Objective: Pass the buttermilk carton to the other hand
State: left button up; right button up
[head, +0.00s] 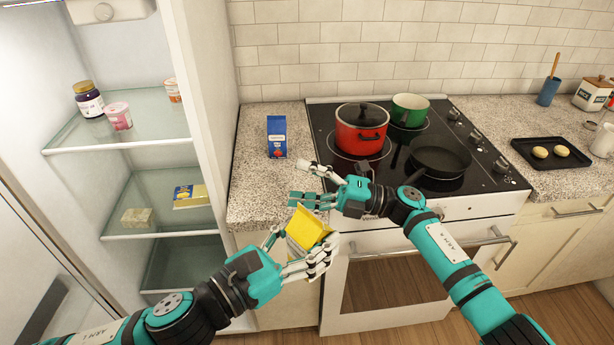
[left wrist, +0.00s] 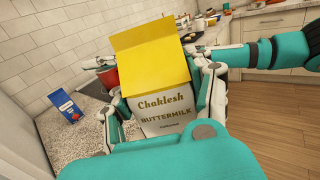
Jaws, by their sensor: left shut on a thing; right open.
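The buttermilk carton (head: 308,228) has a yellow gable top and a white lower body. Its label reads "Chaklesh Buttermilk" in the left wrist view (left wrist: 163,105). My left gripper (head: 303,250) is shut on its lower body and holds it tilted, in the air in front of the counter. The fingers hide part of its sides. My right gripper (head: 303,182) is open and empty, just beyond the carton's yellow top, its fingers pointing left. Whether it touches the carton I cannot tell.
A blue carton (head: 277,137) stands on the counter (head: 262,190). The stove holds a red pot (head: 361,133), a green pot (head: 410,108) and a black pan (head: 440,160). The open fridge's shelves (head: 125,135) are at the left.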

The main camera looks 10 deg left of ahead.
notch_tip(320, 180, up, 11)
jog(key=s+a+n+g+h, duration=0.2)
jog(key=n+g+h, duration=0.1)
jog(key=n+h, duration=0.25)
pick_arm(q)
jog(key=shift+s+a+r, duration=0.1)
jog(key=shift+s, duration=0.05)
pick_arm(e)
jog(key=n+t+h, duration=0.4)
jog(key=h, duration=1)
send_near(308, 238)
jog(key=shift+w+a+f+m, duration=0.15)
jog(key=shift+w+a+f, duration=0.15)
jog(key=shift+w+a, duration=0.25)
jog(key=shift+w+a+f+m, duration=0.1)
jog(key=shift+w+a+f, duration=0.2)
jog(key=shift+w+a, duration=0.25)
jog(key=shift+d+f+h, duration=0.1)
jog(key=shift+d+h, duration=0.25)
jog(key=shift+d, duration=0.05)
jog(key=shift+s+d+f+t, duration=0.1)
jog(key=shift+d+f+t, duration=0.1)
jog(key=shift+f+t, duration=0.1)
notch_tip(308, 238, down, 11)
jog(key=shift+f, duration=0.2)
